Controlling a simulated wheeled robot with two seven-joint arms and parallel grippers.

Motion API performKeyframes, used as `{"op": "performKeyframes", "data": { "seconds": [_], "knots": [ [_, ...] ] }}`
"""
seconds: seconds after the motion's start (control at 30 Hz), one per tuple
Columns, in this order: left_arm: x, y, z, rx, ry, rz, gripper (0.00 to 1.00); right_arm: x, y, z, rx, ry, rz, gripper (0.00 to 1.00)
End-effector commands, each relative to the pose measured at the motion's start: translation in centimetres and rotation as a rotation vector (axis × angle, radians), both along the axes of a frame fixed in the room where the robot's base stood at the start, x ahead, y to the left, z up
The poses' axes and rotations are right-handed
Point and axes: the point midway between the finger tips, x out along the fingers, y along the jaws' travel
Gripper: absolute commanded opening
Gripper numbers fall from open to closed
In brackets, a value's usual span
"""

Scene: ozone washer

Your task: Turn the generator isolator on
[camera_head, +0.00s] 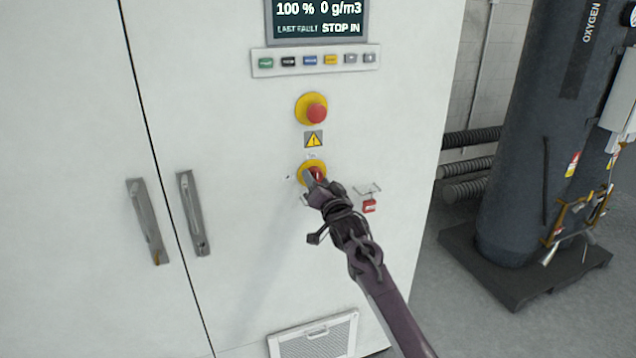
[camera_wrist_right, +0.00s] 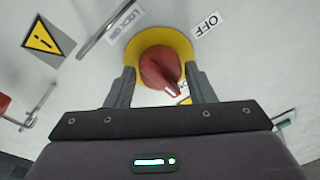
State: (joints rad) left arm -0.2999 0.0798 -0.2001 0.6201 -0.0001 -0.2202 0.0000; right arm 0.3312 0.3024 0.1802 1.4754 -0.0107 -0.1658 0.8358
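The isolator is a red rotary knob (camera_wrist_right: 160,70) on a round yellow plate (camera_wrist_right: 153,38), on the white cabinet front. In the head view the yellow plate (camera_head: 304,170) shows beside my right gripper (camera_head: 316,181), which partly covers the knob. In the wrist view the right gripper's fingers stand open on either side of the knob, with gaps between them and it. The knob's ridge slants towards lower right, with a pale mark at its end. An OFF label (camera_wrist_right: 206,25) lies upper right; another label (camera_wrist_right: 185,94) is partly hidden behind the right finger. My left gripper is not in view.
A red emergency button (camera_head: 317,112) sits above the isolator, with a warning sign (camera_head: 313,139) between. A red padlock (camera_head: 369,206) hangs to the right of the isolator. Door handles (camera_head: 192,213) are on the left. A dark oxygen tank (camera_head: 520,150) stands at right.

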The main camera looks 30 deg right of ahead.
Motion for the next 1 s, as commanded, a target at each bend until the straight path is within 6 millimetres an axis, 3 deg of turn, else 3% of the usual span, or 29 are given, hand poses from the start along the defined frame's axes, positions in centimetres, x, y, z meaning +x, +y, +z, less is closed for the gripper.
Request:
{"op": "performKeyframes", "data": {
  "seconds": [0.1, 0.47, 1.0],
  "knots": [
    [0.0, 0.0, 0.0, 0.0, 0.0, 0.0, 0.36, 0.0, 0.0, 0.0, -0.001, 0.0, 0.0, 0.63],
    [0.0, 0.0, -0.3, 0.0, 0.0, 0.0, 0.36, -0.5, 0.1, -0.2, -0.002, -0.001, 0.0, 0.63],
    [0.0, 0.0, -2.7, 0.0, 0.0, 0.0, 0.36, -7.2, 1.8, -1.1, -0.001, 0.001, 0.001, 0.63]
  ]
}}
